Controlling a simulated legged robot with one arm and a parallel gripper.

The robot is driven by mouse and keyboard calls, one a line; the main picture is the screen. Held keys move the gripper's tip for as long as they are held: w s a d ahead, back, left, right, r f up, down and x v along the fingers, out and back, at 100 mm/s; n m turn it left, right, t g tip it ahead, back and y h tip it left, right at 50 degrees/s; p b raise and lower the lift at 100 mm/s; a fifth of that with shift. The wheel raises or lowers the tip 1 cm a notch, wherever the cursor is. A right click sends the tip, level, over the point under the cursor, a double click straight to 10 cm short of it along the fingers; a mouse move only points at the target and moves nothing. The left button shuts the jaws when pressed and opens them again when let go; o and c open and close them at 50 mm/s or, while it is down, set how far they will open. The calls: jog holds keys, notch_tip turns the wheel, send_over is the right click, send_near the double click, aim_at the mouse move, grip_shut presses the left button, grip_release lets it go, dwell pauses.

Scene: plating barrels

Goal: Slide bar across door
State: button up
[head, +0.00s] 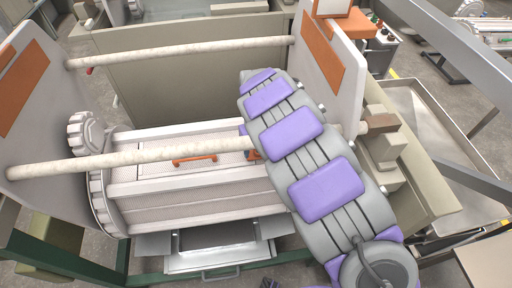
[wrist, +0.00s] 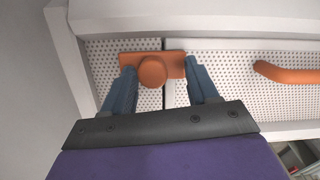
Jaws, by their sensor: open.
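In the wrist view, a flat orange bar (wrist: 127,59) with a round orange knob (wrist: 152,70) lies on the white perforated barrel face. The bar spans the dark seam between a narrow panel and the perforated door (wrist: 230,65), which bears an orange handle (wrist: 285,72). My gripper (wrist: 160,76) is open, its blue fingers on either side of the knob, their tips near the bar. I cannot tell whether they touch it. In the head view, the door (head: 145,171) and handle (head: 194,160) show on the barrel; my arm hides the gripper and most of the bar.
Pale rods (head: 130,160) cross between the white end plates (head: 335,70), one passing over the barrel near my arm. A toothed gear (head: 98,195) stands at the barrel's left end. A tan tank wall (head: 180,75) lies behind, and a metal tray (head: 215,262) sits below.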

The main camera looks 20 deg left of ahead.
jog(key=shift+d+r, duration=0.1)
jog(key=shift+d, duration=0.05)
jog(key=shift+r, duration=0.3)
notch_tip(320, 180, up, 16)
jog(key=p, duration=0.3)
jog(key=shift+w+r, duration=0.15)
jog(key=shift+r, duration=0.1)
